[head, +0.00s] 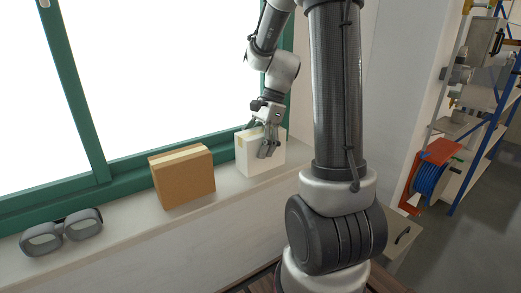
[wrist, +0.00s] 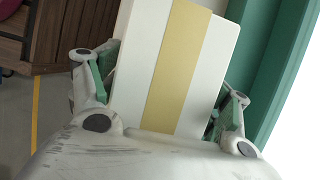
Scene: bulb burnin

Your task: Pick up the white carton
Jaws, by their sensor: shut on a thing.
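The white carton (head: 250,157) stands upright on the window sill in the head view, right of a brown box. In the wrist view the carton (wrist: 137,66) fills the middle, with a tan tape strip down its face. My gripper (head: 269,143) reaches down onto the carton from above. In the wrist view my gripper (wrist: 163,100) has one finger at each side of the carton and is shut on it. The carton's lower part is hidden in the wrist view. I cannot tell whether it is clear of the sill.
A brown cardboard box (head: 183,179) stands on the sill (head: 130,228), left of the carton. Grey goggles (head: 62,233) lie farther left. The green window frame (head: 128,166) runs close behind. A shelf rack with a blue cable reel (head: 429,179) stands at the right.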

